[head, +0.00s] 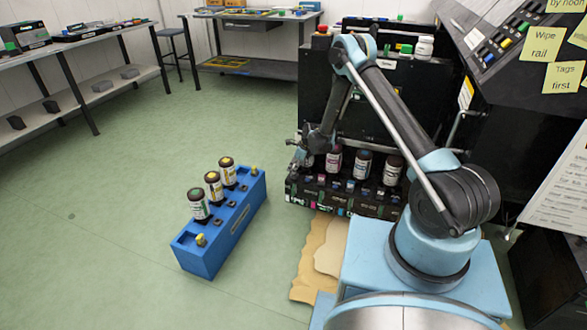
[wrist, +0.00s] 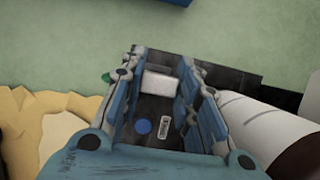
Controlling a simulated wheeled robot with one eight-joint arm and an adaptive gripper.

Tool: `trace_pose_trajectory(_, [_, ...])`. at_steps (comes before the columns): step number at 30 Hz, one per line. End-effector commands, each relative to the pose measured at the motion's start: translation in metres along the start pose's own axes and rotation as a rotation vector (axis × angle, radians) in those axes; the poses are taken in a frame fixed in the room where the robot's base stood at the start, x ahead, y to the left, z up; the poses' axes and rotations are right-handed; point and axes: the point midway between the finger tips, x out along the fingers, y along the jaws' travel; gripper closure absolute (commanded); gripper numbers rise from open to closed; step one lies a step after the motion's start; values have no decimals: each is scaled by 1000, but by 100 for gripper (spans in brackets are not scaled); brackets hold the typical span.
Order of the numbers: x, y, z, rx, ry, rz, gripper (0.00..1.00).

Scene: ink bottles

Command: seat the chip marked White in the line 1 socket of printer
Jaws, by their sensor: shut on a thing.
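My gripper (head: 301,156) is at the left end of the printer's (head: 310,190) low front ledge, in the head view. In the wrist view my gripper (wrist: 158,88) is shut on a small pale block (wrist: 157,84), which I take to be the White chip; no marking on it is readable. Below it in that picture are a dark surface with a blue round spot (wrist: 144,126) and a small printed label (wrist: 164,127). The line 1 socket is not clearly seen, so I cannot tell whether the chip touches it.
More bottles, one pink-labelled (head: 333,160), stand along the printer. A blue rack (head: 236,222) with three bottles is on the floor at left. Torn cardboard (head: 310,262) lies before the printer. The green floor is otherwise clear.

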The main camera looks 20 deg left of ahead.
Motion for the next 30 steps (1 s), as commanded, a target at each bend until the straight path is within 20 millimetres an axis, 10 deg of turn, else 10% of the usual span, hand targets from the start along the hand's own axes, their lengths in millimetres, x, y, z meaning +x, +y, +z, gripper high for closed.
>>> trace_pose_trajectory(30, [13, 1, -4, -1, 0, 1, 87])
